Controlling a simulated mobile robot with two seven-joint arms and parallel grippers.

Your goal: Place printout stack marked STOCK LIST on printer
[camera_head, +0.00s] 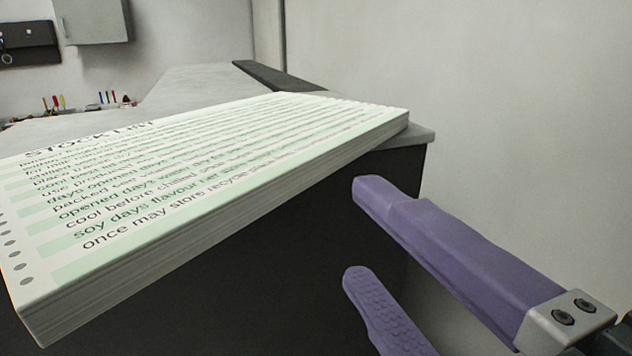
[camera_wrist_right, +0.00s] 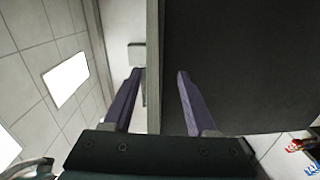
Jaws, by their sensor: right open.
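The printout stack (camera_head: 190,185), white with pale green bands and STOCK LIST printed at its far left, lies flat on a grey top (camera_head: 205,85). Its near side overhangs the top's front edge, and its lower left end runs close to the picture's edge. My right gripper (camera_head: 362,235) has purple fingers, open and empty, right of and below the stack's right corner, apart from it. In the right wrist view the open fingers (camera_wrist_right: 159,72) show with a dark panel beyond them; the stack is not identifiable there. My left gripper is not in view. I cannot identify a printer.
Under the top is a dark front panel (camera_head: 250,270). A long dark bar (camera_head: 285,78) lies at the back right of the top. Pens and small tools (camera_head: 95,103) stand at the back left. A grey wall cabinet (camera_head: 92,20) hangs behind. Bare wall is at the right.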

